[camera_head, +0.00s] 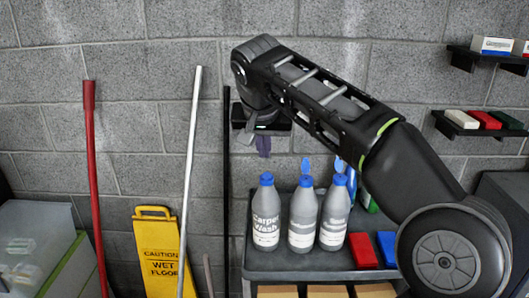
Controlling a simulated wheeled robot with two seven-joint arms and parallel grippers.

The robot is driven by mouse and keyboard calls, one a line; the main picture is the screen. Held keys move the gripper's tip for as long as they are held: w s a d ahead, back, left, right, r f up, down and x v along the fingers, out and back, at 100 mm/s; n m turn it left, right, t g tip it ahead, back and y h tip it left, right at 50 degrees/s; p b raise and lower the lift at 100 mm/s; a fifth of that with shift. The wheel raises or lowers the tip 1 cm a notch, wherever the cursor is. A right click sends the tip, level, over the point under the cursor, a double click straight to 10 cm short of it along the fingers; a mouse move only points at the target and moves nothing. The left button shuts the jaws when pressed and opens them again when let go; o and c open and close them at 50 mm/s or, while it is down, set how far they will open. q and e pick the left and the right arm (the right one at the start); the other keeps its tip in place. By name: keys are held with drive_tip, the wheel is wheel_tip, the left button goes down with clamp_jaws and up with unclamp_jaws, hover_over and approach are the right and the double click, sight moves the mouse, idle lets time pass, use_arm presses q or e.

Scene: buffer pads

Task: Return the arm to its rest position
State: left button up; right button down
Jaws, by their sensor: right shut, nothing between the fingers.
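My right arm reaches in from the right edge and bends down at its wrist, in front of the block wall. My right gripper (263,146) hangs below that wrist, above the left part of a dark cart (290,262). Its fingers are small in the picture, shut and empty. It is apart from the bottles below it. My left arm and left gripper are not in view.
Several grey bottles with blue caps, one a Carpet Wash bottle (265,215), stand on the cart near a red pad (362,250) and a blue pad (387,248). A yellow wet-floor sign (157,245) and upright poles stand left. A wall shelf (455,131) holds pads.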

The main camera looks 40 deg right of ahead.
idle(0.5)
drive_tip(key=w+a+f+n+t+y, duration=0.35)
drive_tip(key=w+a+f+n, duration=0.2)
drive_tip(key=w+a, duration=0.55)
drive_tip(key=a+f+n+y, duration=0.2)
drive_tip(key=a+f, duration=0.5)
drive_tip(key=f, duration=0.5)
drive_tip(key=a+f+n+y, duration=0.1)
drive_tip(key=a+f+y, duration=0.1)
drive_tip(key=a+f, duration=0.75)
drive_tip(key=s+a+f+g, duration=0.1)
drive_tip(key=s+f, duration=0.4)
drive_tip(key=f, duration=0.5)
drive_tip(key=s+a+f+g, duration=0.15)
drive_tip(key=s+f, duration=0.35)
drive_tip(key=f, duration=0.5)
drive_tip(key=s+f+g, duration=0.1)
drive_tip(key=s+f, duration=0.3)
drive_tip(key=s, duration=0.3)
drive_tip(key=s+f+m+g, duration=0.1)
drive_tip(key=s+f, duration=0.3)
drive_tip(key=s, duration=0.4)
drive_tip(key=s+f+m+g, duration=0.1)
drive_tip(key=s+f+g, duration=0.2)
drive_tip(key=s+f, duration=0.2)
drive_tip(key=s+a, duration=0.1)
drive_tip(key=s, duration=0.2)
drive_tip(key=shift+s+y, duration=0.15)
drive_tip(key=shift+y, duration=0.2)
